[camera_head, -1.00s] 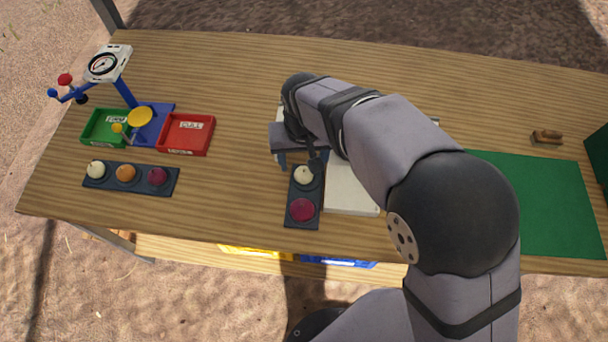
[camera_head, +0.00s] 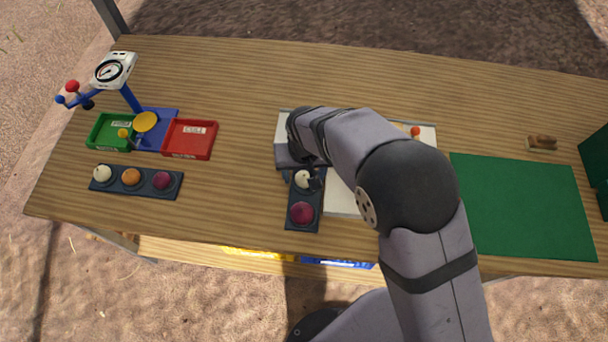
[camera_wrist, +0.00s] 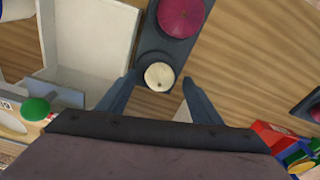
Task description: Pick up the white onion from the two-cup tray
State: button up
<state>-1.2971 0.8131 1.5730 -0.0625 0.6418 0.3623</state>
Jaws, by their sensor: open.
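The white onion (camera_head: 303,180) sits in the upper cup of the dark two-cup tray (camera_head: 290,216). A purple-red onion (camera_head: 301,213) sits in the tray's lower cup. In the wrist view the white onion (camera_wrist: 159,76) shows between and just beyond the fingertips of my gripper (camera_wrist: 160,82), with the red onion (camera_wrist: 182,16) farther out. My gripper is open and empty, with one finger to each side of the white onion. In the head view my gripper (camera_head: 300,182) is at the white onion, and my arm partly hides it there.
A white box-like fixture (camera_head: 342,200) stands right beside the tray, partly behind my arm. At left are a three-cup tray (camera_head: 146,180) with onions, a green bin (camera_head: 95,134), a red bin (camera_head: 190,140) and a dial scale (camera_head: 113,70). A green mat (camera_head: 520,205) lies at right.

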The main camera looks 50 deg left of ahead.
jog(key=shift+f, duration=0.35)
jog(key=c, duration=1.1)
jog(key=shift+c, duration=0.2)
jog(key=shift+r, duration=0.1)
